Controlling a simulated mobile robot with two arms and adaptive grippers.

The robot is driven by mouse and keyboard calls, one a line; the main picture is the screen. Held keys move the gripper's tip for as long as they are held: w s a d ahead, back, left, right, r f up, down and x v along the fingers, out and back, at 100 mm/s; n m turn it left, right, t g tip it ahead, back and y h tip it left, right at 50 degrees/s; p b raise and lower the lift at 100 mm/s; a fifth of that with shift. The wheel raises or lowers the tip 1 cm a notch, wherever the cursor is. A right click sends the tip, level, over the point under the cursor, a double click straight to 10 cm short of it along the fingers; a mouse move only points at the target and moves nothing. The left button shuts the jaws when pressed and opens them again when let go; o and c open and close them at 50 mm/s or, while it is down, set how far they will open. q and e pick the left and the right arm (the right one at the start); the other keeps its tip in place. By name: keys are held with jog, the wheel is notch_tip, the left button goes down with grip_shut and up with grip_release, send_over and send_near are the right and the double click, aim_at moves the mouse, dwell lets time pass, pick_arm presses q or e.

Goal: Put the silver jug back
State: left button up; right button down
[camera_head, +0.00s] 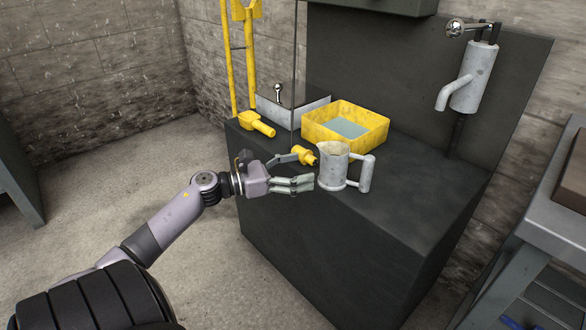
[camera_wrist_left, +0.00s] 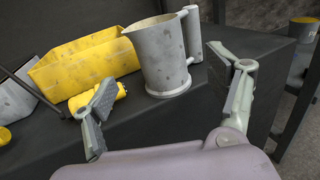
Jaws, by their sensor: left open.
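The silver jug (camera_head: 335,167) stands upright on the dark bench top, near its front edge, with its handle to the right. In the left wrist view the jug (camera_wrist_left: 162,60) stands ahead of the open fingers, its handle to the right. My left gripper (camera_head: 309,169) is open and empty, just left of the jug in the head view. In the left wrist view its two fingers (camera_wrist_left: 165,95) are spread wide, with the jug beyond and between them. I cannot tell whether a finger touches the jug. My right gripper is not in view.
A yellow tray (camera_head: 375,132) holding something blue-grey stands behind the jug. Yellow-handled pieces (camera_head: 258,124) lie to the left, one close to my gripper. A spout fixture (camera_head: 473,80) hangs on the back panel. A grey table (camera_head: 555,222) stands at right. The bench top right of the jug is clear.

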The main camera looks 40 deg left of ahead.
pick_arm(q)
jog(key=s+d+m+y, duration=0.2)
jog(key=s+d+m, duration=0.2)
jog(key=d+m, duration=1.1)
jog(key=s+d+m+t+y, duration=0.1)
jog(key=s+d+m, duration=0.4)
jog(key=d+m, duration=1)
jog(key=m+y, duration=0.1)
jog(key=m, duration=0.2)
jog(key=shift+d+f, duration=0.25)
jog(key=shift+f, duration=0.1)
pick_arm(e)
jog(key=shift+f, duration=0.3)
